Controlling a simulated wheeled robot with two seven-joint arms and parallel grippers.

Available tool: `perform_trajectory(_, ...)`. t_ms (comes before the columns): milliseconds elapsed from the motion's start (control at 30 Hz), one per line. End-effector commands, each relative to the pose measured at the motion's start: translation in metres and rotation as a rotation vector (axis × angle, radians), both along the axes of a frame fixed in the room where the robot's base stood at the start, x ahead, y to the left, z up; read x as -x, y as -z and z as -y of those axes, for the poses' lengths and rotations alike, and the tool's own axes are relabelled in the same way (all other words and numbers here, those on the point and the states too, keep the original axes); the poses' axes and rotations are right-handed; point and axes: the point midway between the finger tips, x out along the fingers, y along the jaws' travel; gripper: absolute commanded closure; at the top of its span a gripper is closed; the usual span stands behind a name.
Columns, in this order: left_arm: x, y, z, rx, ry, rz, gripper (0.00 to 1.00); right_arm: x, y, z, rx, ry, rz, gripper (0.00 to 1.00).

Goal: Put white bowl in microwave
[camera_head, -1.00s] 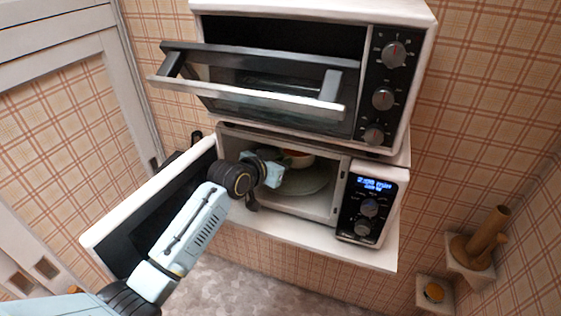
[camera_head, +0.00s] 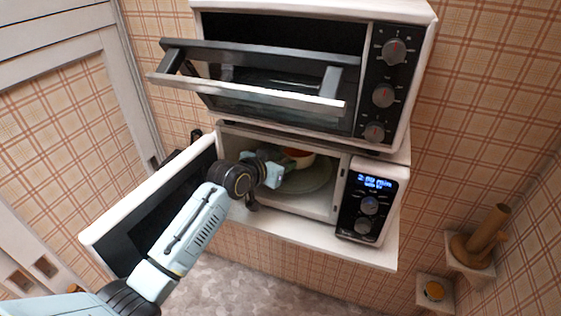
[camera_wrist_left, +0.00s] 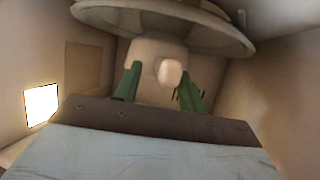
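The near side of the bowl is partly hidden by my left gripper (camera_head: 279,168), which reaches in through the open doorway. My right gripper is not in view.
The microwave door (camera_head: 150,205) hangs open on the left, beside my left arm. A toaster oven (camera_head: 285,115) sits above the microwave, its door (camera_head: 250,90) partly lowered. Brown wooden items (camera_head: 482,240) stand on a small wall shelf at right.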

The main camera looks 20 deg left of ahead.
Motion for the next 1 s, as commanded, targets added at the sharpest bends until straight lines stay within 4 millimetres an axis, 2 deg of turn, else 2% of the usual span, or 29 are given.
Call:
perform_trajectory(200,0.002,0.001,0.000,-0.002,0.000,-0.006,0.59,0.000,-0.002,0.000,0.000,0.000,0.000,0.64)
perform_trajectory(367,0.010,-0.005,-0.003,-0.001,0.000,-0.005,0.59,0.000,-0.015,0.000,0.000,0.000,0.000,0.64)
perform_trajectory(700,0.050,-0.025,-0.015,-0.002,0.000,-0.005,0.59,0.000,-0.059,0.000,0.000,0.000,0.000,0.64)
perform_trajectory(800,0.066,-0.027,-0.021,-0.002,0.000,0.000,0.59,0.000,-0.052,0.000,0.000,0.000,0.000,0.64)
perform_trajectory(1000,0.096,-0.040,-0.029,-0.002,0.001,0.000,0.59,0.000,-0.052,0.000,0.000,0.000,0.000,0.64)
